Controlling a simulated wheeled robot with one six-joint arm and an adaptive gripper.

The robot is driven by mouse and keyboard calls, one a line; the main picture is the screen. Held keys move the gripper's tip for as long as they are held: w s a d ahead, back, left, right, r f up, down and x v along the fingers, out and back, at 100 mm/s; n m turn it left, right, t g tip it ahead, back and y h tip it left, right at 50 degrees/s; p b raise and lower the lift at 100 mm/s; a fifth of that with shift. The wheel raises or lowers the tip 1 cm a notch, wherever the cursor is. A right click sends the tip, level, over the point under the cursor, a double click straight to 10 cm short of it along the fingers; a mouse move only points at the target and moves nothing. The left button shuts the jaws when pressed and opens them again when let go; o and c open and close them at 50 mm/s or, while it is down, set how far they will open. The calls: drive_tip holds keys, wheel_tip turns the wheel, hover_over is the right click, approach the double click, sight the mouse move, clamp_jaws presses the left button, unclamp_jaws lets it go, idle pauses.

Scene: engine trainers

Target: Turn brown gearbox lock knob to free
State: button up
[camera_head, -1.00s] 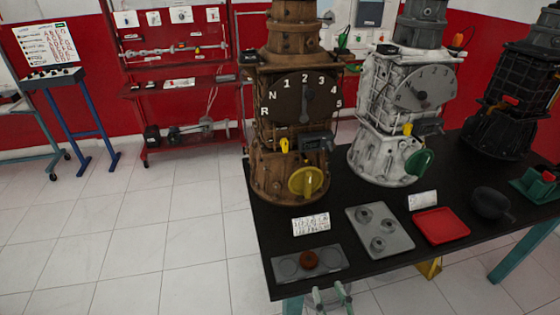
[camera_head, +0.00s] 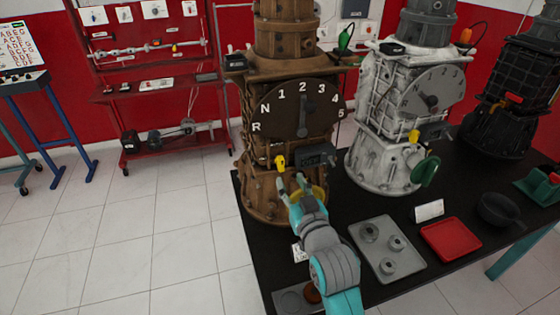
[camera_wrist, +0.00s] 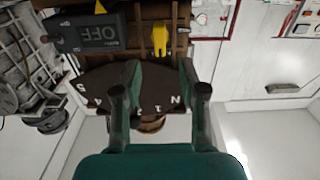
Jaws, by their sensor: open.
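The brown gearbox (camera_head: 262,195) stands upright on the black table, with a dark dial (camera_head: 295,110) marked R, N and 1 to 5. Its pointer stands near 2. Below the dial is a small yellow knob (camera_head: 280,162), also in the wrist view (camera_wrist: 160,40). My gripper is open in front of the gearbox's lower part. In the wrist view its fingers (camera_wrist: 163,88) are apart, with nothing seen held between them.
A dark box marked OFF (camera_wrist: 95,33) sits beside the small yellow knob. The white gearbox (camera_head: 385,165) stands to the right. A grey tray with round parts (camera_head: 372,262), a red tray (camera_head: 452,240) and a black bowl (camera_head: 498,209) lie on the table (camera_head: 425,285).

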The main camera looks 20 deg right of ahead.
sight(282, 165)
drive_tip(key=w, duration=0.8)
drive_tip(key=shift+w, duration=0.4)
clamp_jaws()
